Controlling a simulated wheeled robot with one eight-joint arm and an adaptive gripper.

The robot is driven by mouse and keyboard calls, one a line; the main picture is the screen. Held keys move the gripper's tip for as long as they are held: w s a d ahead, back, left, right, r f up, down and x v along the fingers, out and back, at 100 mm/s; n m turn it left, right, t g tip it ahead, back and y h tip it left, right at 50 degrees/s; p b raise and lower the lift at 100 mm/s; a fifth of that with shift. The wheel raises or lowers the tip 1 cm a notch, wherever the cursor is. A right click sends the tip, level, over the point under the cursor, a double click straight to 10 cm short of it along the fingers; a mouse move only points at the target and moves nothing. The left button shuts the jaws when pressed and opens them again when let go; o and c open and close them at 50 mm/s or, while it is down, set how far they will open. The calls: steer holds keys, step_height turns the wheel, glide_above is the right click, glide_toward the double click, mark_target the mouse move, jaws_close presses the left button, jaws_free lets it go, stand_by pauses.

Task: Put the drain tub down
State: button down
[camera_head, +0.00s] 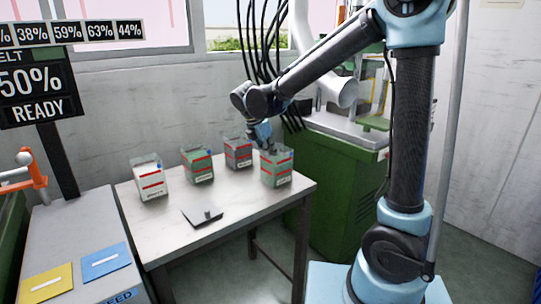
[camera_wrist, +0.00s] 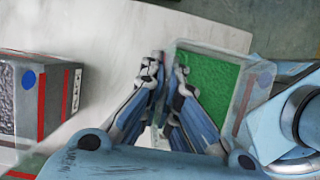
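A clear-walled tub with green contents, red bands and a white label (camera_head: 277,171) is at the right end of the table, its label too small to read. It shows from above in the wrist view (camera_wrist: 208,82). My gripper (camera_head: 264,146) points down at this tub. In the wrist view, its two fingers (camera_wrist: 168,72) are close together at the tub's left wall and look shut on that wall. The head view does not clearly show whether the tub's base touches the table (camera_head: 240,213).
A white tub (camera_head: 150,181), another green tub (camera_head: 198,168) and a grey tub (camera_head: 238,154) stand to the left on the table. A dark flat piece (camera_head: 203,216) lies near the front. A green machine (camera_head: 345,185) stands close behind the table's right end.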

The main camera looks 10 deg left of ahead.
steer(key=c, duration=1.8)
jaws_free()
steer(key=shift+f, duration=0.1)
steer(key=v, duration=1.2)
steer(key=s+d+f+m+g+y, duration=0.15)
steer(key=d+m, duration=0.55)
steer(key=d, duration=0.7)
steer(key=s+d+f+m, duration=0.25)
steer(key=d+m, duration=0.35)
steer(key=d, duration=0.8)
steer(key=s+d+f+m+y, duration=0.1)
steer(key=s+d+f+m, duration=1.1)
steer(key=d+f+m, duration=0.1)
steer(key=shift+s+f+m, duration=0.15)
steer(key=shift+f+m, duration=0.55)
steer(key=shift+m, duration=0.1)
